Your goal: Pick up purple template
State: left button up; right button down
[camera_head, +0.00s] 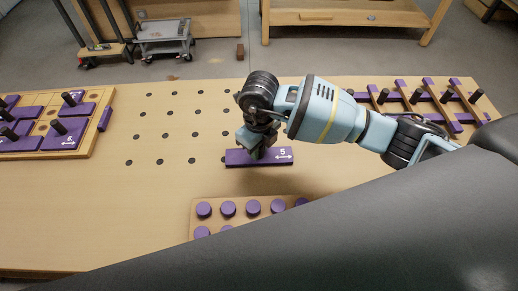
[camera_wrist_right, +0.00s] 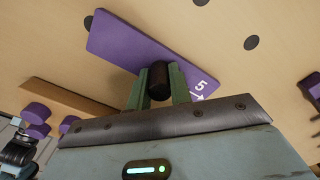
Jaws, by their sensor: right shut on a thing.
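The purple template (camera_head: 240,159) is a flat bar marked 5 with a double arrow, near the middle of the bench in the head view. It also shows in the right wrist view (camera_wrist_right: 120,38), with a black knob (camera_wrist_right: 160,80) standing on it. My right gripper (camera_head: 257,152) is above the bar, its fingers shut on the knob from both sides, also in the right wrist view (camera_wrist_right: 160,88). I cannot tell whether the bar touches the bench top. My left gripper is not in view.
The wooden bench top (camera_head: 110,210) has rows of dark holes (camera_head: 192,160). A board of purple cylinders (camera_head: 228,209) lies in front. A board with purple plates (camera_head: 102,94) is at left. A rack with purple bars and black pegs (camera_head: 420,98) is at right. My dark body part covers the lower right.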

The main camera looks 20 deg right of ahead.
jog(key=shift+r, duration=0.45)
notch_tip(320, 180, up, 2)
jog(key=shift+r, duration=0.1)
jog(key=s+a, duration=0.1)
jog(key=a, duration=0.4)
jog(key=s+a+r+b, duration=0.1)
jog(key=a, duration=0.4)
jog(key=s+a+b, duration=0.1)
jog(key=a, duration=0.3)
jog(key=shift+s+a+r, duration=0.2)
jog(key=shift+s+a, duration=0.05)
jog(key=shift+a, duration=0.15)
jog(key=shift+s+a+r, duration=0.1)
jog(key=shift+a, duration=0.35)
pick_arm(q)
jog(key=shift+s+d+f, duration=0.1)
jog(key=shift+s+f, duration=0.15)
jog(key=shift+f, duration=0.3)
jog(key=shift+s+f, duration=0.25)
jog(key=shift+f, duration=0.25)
